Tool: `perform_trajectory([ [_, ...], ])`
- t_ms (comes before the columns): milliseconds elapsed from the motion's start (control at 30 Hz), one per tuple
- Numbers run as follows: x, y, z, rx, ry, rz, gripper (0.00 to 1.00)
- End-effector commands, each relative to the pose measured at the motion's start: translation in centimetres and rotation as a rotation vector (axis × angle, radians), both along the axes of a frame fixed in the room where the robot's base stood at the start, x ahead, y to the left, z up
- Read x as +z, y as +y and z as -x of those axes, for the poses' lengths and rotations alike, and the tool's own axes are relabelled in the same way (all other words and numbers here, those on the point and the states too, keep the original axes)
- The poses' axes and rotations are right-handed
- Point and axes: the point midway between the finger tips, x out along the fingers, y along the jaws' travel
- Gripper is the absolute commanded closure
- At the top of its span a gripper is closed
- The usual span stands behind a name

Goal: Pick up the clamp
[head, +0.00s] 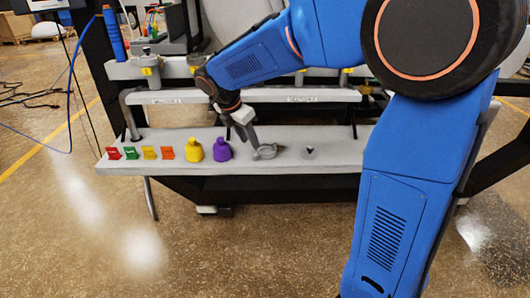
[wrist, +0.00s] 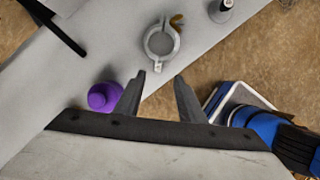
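The clamp (head: 266,151) is a grey ring with a small brownish lever, lying on the light grey shelf (head: 120,160). In the wrist view the clamp (wrist: 161,42) lies ahead of the fingertips, apart from them, with its lever at the upper right. My gripper (wrist: 160,76) is open, with nothing between its two dark fingers. In the head view my gripper (head: 248,138) hangs over the shelf just left of the clamp; its fingers are small there.
A purple bottle (head: 222,150) stands left of the clamp, close to my left finger in the wrist view. A small dark-tipped piece (head: 309,153) stands to the right. A rail (head: 230,96) runs behind.

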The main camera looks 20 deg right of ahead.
Motion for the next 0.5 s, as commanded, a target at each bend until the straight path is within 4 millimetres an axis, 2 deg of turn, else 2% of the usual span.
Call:
perform_trajectory([
  [100, -1.4, -0.6, -0.3, -0.001, 0.000, 0.000, 0.64],
  [367, -2.8, -1.0, -0.6, -0.001, 0.001, -0.001, 0.64],
  [500, -4.6, -1.7, -1.1, -0.003, 0.001, 0.000, 0.64],
])
